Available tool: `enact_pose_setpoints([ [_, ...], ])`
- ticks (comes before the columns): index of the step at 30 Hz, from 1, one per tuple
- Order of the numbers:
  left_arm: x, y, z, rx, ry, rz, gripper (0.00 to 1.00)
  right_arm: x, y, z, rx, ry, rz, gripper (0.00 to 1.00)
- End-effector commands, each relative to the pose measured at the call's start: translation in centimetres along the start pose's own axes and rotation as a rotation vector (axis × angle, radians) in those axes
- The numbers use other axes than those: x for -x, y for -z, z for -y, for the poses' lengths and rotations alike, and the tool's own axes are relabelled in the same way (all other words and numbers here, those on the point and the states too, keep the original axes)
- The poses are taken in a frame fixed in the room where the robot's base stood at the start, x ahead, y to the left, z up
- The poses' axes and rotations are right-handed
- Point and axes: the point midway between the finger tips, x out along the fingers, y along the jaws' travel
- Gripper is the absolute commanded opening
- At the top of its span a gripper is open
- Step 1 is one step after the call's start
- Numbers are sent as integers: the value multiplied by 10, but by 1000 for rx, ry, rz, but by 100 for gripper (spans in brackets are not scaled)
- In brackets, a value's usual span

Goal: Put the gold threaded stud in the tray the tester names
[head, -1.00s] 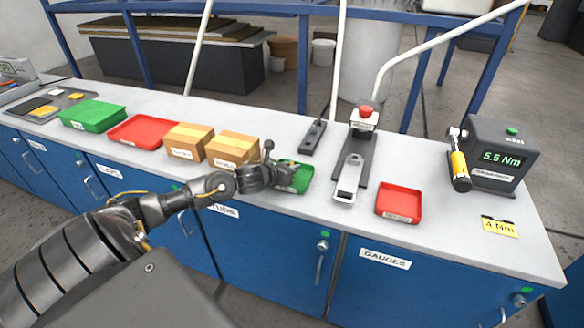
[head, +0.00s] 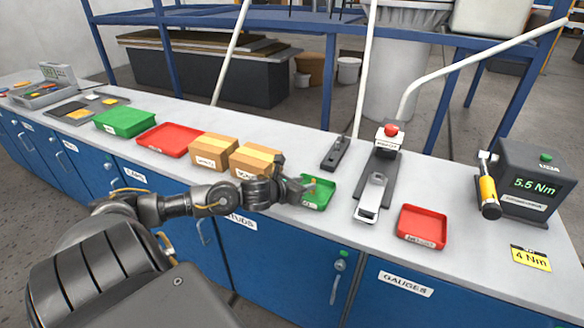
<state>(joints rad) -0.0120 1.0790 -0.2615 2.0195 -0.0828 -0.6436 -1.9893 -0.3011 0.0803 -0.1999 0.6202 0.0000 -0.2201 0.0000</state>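My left gripper (head: 301,187) reaches in from the left to the small green tray (head: 327,192), its fingers over the tray's left part. A tiny gold-coloured bit (head: 312,182) shows at the fingertips; it may be the gold threaded stud, and I cannot tell whether it is held or lies in the tray. The finger gap is too small to make out. A small red tray (head: 422,226) sits to the right, empty. The dark tester (head: 531,182) at the right reads 5.5 Nm, with a green button or lamp on top. My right gripper is not in view.
Between the small trays stands a device with a red knob (head: 391,130). A dark block (head: 337,153) lies behind the green tray. Two cardboard boxes (head: 254,160), a large red tray (head: 168,140) and a green bin (head: 124,121) line the left. A yellow 4 Nm card (head: 530,258) lies front right.

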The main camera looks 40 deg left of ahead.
Motion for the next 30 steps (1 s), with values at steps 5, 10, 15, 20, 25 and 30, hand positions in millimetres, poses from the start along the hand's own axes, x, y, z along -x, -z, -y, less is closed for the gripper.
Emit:
enact_pose_setpoints([
  [5,36,4,2,-6,5,-5,35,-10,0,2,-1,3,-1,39],
  [10,54,3,0,-2,0,-4,35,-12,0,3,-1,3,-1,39],
  [15,64,1,0,-1,2,-2,35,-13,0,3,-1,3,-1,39],
  [20,68,0,1,1,2,-1,35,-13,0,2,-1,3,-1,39],
  [25,68,0,1,1,2,0,35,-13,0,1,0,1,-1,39],
  [30,68,0,1,1,2,0,35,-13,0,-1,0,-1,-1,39],
])
